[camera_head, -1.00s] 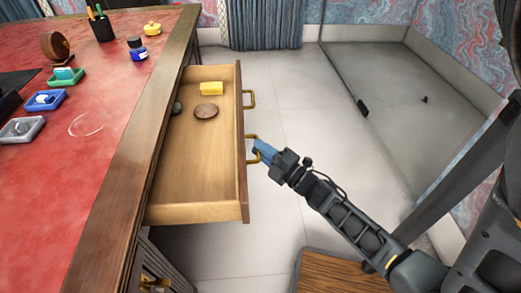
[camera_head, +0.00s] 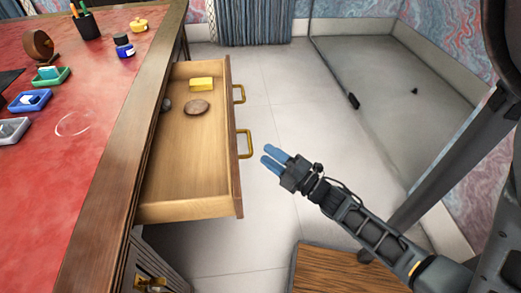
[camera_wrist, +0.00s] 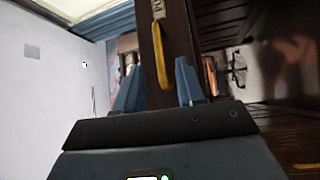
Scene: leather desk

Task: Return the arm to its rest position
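My gripper (camera_head: 272,160) is open and empty, with its two blue fingers spread apart. In the head view it hangs over the light floor, just right of the near brass handle (camera_head: 245,144) of the open drawer (camera_head: 190,207), apart from it. In the wrist view my two fingers (camera_wrist: 157,85) show on either side of a brass handle (camera_wrist: 161,60) on the dark drawer front, with nothing held between them. The drawer is pulled out from the desk and holds a yellow block (camera_head: 201,84), a round brown stone (camera_head: 197,107) and a partly hidden grey object (camera_head: 166,104).
The red leather desk top (camera_head: 100,90) carries small trays, a pen cup (camera_head: 86,24), an ink bottle (camera_head: 123,46) and a yellow pot (camera_head: 139,25). A wooden surface (camera_head: 345,270) is low at the bottom. Open floor (camera_head: 300,100) lies right of the drawer.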

